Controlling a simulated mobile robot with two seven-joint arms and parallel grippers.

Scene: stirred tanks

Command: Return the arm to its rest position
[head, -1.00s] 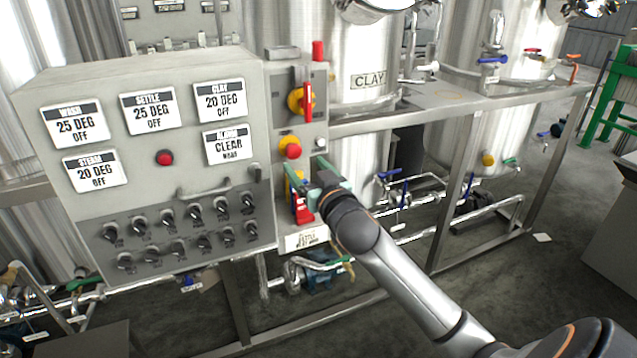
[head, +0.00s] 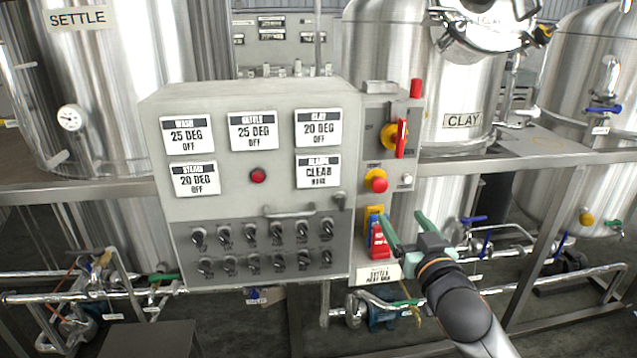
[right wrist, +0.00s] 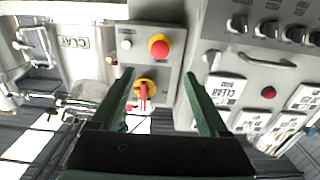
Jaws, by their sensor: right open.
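My right gripper (head: 407,221) is open, with green fingers, and holds nothing. In the head view it is in front of the narrow right-hand control panel, just right of a red switch or padlock-like piece (head: 378,240) on a yellow plate. My right arm (head: 465,305) comes up from the lower right. In the right wrist view the two fingers of the open gripper (right wrist: 159,76) frame the panel, with a red-and-yellow rotary switch (right wrist: 145,88) showing between them. They look apart from the panel. My left gripper is not in view.
A grey control cabinet (head: 250,108) with labels, knobs and a handle stands ahead. Steel tanks marked SETTLE (head: 110,60) and CLAY (head: 415,80) stand behind it. A metal frame rail (head: 545,148) and pipes with valves are at right. The floor shows below.

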